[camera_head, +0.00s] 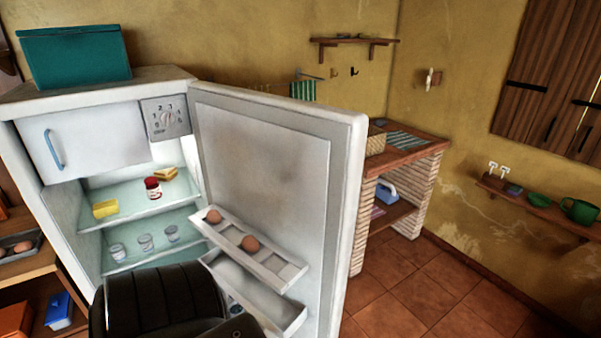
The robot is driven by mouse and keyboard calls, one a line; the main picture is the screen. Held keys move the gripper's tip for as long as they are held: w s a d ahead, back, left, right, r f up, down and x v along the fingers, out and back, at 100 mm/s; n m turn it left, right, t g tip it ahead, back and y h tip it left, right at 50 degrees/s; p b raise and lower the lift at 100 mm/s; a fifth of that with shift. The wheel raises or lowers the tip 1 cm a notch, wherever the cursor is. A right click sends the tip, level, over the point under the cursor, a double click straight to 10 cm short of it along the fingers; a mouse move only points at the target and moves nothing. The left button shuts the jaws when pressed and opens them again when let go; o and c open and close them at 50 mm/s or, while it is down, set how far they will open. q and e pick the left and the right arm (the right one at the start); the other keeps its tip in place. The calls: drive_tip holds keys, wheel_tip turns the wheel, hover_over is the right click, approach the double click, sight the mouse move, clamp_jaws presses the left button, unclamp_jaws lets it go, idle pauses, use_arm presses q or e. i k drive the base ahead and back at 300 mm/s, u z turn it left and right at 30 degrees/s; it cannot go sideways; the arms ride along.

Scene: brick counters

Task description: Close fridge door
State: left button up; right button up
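The white fridge (62,108) stands at the left with its inside showing. Its door (262,148) is wide open, hinged on the right side of the fridge and swung out toward me. Two eggs (250,243) sit in the door's upper shelf, above a lower door shelf (262,290). Inside on glass shelves are a red jar (152,187), a yellow block (105,209), a sandwich-like item (165,174) and several small glasses (146,242). A dark part of my arm covers the bottom left, in front of the lower fridge. Neither gripper's fingers can be seen.
A teal box (75,55) lies on top of the fridge. Behind the door is a brick counter (400,190). A wooden shelf unit (30,268) stands left of the fridge. The tiled floor (430,290) to the right is clear. A wall shelf (535,206) holds a green mug (579,211).

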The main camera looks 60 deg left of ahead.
sight(284, 173)
drive_tip(key=i, duration=2.55)
drive_tip(key=u, duration=4)
drive_tip(key=i, duration=0.5)
drive_tip(key=u, duration=1.85)
drive_tip(key=k, duration=0.65)
drive_tip(key=z, duration=0.05)
